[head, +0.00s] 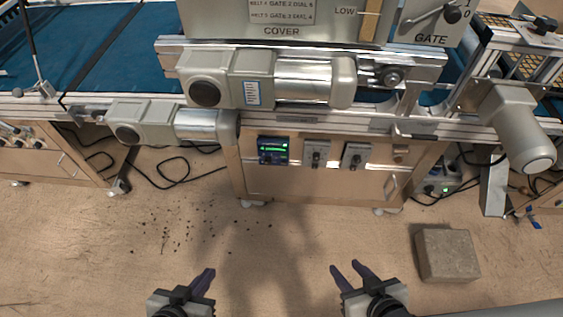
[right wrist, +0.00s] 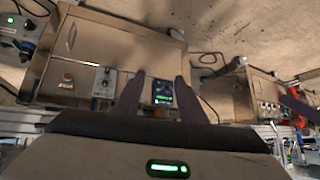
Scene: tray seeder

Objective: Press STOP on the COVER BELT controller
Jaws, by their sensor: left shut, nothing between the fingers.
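A dark controller with a lit green display (head: 273,150) is set in the front of the wooden cabinet under the conveyor. Two grey switch boxes (head: 316,153) and (head: 355,156) sit to its right. I cannot read the labels to tell which is the COVER BELT controller. The lit controller also shows in the right wrist view (right wrist: 162,92), between the fingertips and beyond them. My left gripper (head: 210,272) is shut and empty, low over the floor in front of the cabinet. My right gripper (head: 346,267) is open and empty, also well short of the cabinet.
A grey motor with a silver cylinder (head: 315,80) juts out above the cabinet. Another motor (head: 515,125) hangs at the right. A grey block (head: 447,255) lies on the floor at the right. Cables and dark crumbs lie at the left. The floor before the cabinet is mostly clear.

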